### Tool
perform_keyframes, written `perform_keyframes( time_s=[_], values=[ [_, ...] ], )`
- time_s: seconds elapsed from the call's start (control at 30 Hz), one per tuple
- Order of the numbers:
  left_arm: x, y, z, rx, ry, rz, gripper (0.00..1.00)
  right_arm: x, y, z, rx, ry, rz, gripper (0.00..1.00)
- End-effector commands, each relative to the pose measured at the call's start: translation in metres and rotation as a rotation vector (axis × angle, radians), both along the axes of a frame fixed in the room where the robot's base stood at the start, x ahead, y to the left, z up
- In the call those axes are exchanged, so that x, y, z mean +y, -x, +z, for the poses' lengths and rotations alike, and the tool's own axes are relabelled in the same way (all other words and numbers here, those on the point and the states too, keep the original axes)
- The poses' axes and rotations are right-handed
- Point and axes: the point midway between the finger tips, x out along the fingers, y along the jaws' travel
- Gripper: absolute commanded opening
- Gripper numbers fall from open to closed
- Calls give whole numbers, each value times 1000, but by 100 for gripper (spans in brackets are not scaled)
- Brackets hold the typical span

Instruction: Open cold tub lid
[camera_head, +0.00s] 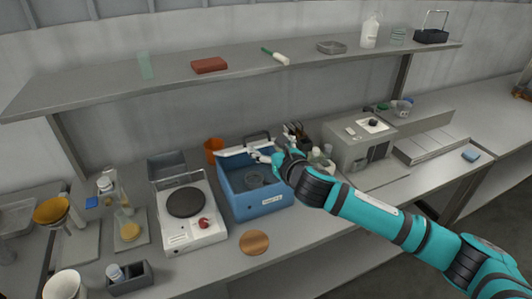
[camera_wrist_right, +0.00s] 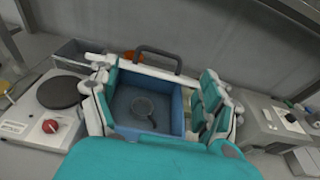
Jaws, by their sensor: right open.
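The cold tub is a blue open-topped box (camera_head: 257,206) at mid-bench, and it also shows in the right wrist view (camera_wrist_right: 174,110). Contact with the lid cannot be told. My left gripper is out of view.
A hotplate (camera_head: 178,232) with a red knob stands left of the tub. An orange cup (camera_head: 213,147) is behind it. A grey instrument (camera_head: 350,155) stands to the right. A cork disc (camera_head: 254,242) lies in front. A shelf (camera_head: 110,87) runs above.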

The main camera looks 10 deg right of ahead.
Motion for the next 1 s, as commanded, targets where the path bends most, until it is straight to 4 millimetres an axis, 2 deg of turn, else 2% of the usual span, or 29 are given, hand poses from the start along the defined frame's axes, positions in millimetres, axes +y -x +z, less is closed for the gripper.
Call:
perform_keyframes(
  time_s=[0.03,0.2,0.3,0.43,0.6,0.77,0.87,1.0],
  values=[
    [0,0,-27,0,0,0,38,2,4,-28,-17,-13,3,71],
    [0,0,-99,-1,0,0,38,4,20,-86,-149,-69,6,49],
    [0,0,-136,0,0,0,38,3,32,-113,-231,-98,5,36],
    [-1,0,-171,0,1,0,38,-1,45,-136,-319,-119,2,19],
    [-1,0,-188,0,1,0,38,-5,54,-145,-380,-125,-1,0],
    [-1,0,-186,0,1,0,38,-4,48,-140,-391,-126,-3,0],
    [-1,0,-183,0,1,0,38,1,34,-136,-391,-126,-3,0],
    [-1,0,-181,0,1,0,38,10,7,-130,-390,-126,-3,0]
  ],
)
